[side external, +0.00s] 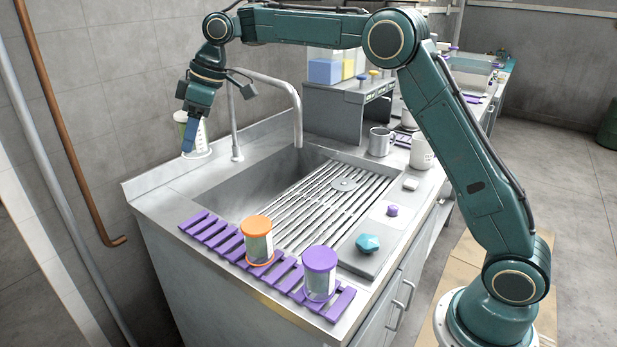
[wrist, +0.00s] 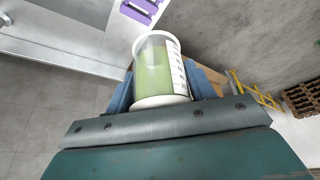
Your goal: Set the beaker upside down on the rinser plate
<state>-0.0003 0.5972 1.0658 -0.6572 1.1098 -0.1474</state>
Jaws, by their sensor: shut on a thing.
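My gripper (side external: 188,142) is shut on a clear beaker (side external: 199,137) with measuring marks, at the back left corner of the sink. In the wrist view the beaker (wrist: 160,68) sits between the blue fingers, looks pale green inside and has a white rim or base at each end. I cannot tell whether it touches the counter.
A curved tap (side external: 297,112) rises between my gripper and the drainer. An orange-topped jar (side external: 258,243) and a purple-topped jar (side external: 320,274) stand on a purple slatted rack (side external: 215,234) in front. Mugs (side external: 381,142) stand behind. The drainer slats (side external: 310,205) are otherwise clear.

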